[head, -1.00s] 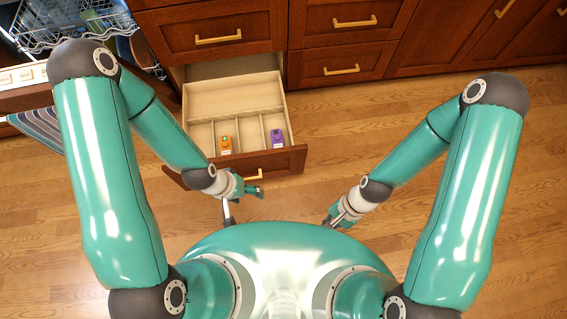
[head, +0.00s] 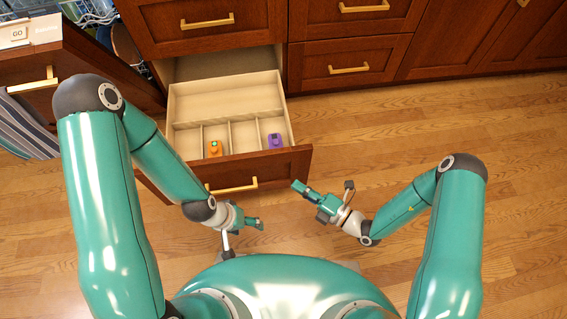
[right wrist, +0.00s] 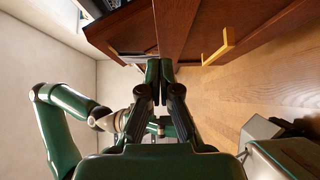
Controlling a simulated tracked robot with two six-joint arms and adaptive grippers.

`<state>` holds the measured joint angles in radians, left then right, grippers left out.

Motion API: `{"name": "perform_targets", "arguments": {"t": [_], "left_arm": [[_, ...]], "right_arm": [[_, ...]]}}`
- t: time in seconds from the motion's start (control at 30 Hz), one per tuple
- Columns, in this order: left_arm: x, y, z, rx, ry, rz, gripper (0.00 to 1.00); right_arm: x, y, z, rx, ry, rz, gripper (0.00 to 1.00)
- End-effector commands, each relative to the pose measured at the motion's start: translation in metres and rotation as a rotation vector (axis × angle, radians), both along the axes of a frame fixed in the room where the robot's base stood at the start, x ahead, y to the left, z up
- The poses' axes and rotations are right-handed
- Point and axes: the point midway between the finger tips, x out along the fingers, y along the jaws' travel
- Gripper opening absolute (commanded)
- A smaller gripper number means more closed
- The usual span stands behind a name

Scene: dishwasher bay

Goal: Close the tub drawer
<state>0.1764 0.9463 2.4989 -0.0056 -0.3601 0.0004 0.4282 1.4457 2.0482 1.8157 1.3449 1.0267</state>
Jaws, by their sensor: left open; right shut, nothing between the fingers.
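The tub drawer (head: 288,164) stands open below the cabinet in the head view. It has a dark red-brown wooden front, a gold handle (head: 232,187) and a pale divided inside. An orange item (head: 214,148) and a purple item (head: 275,140) stand in its front compartments. My left gripper (head: 258,223) is open and empty, in front of the drawer near its handle. My right gripper (head: 298,188) is shut and empty, in front of the drawer's right part, with a visible gap to its front. Its closed fingers (right wrist: 159,70) point at dark wood in the right wrist view.
Closed drawers with gold handles (head: 349,69) fill the cabinet to the right. The open dishwasher (head: 55,62) is at the far left, with a striped towel (head: 28,128) hanging there. Wooden floor (head: 420,125) is free to the right.

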Motion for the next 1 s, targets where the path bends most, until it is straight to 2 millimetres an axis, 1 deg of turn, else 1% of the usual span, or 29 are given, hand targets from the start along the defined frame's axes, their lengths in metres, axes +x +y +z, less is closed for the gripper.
{"name": "perform_targets", "arguments": {"t": [0.03, 0.1, 0.37, 0.43, 0.6, 0.73, 1.0], "left_arm": [[0.0, 0.0, -0.003, 0.0, 0.0, 0.0, 0.69], [0.0, 0.0, -0.005, 0.0, 0.0, 0.0, 0.69], [0.0, 0.0, -0.014, 0.0, 0.0, 0.0, 0.69], [0.0, 0.0, -0.019, 0.0, 0.0, 0.0, 0.69], [0.0, 0.0, -0.024, 0.0, 0.0, 0.0, 0.69], [0.0, 0.0, -0.025, 0.0, 0.0, 0.0, 0.69], [0.0, 0.0, -0.025, 0.0, 0.0, 0.0, 0.69]], "right_arm": [[0.004, 0.01, -0.001, -0.001, -0.003, 0.007, 0.0], [0.011, 0.022, -0.001, 0.0, -0.004, 0.009, 0.0], [0.038, 0.067, -0.001, 0.0, -0.006, 0.009, 0.0], [0.052, 0.068, -0.001, -0.001, -0.009, 0.003, 0.0], [0.071, 0.072, -0.001, -0.001, -0.006, 0.003, 0.0], [0.076, 0.073, 0.0, -0.002, -0.003, 0.003, 0.0], [0.078, 0.073, 0.0, -0.002, -0.003, 0.002, 0.0]]}}
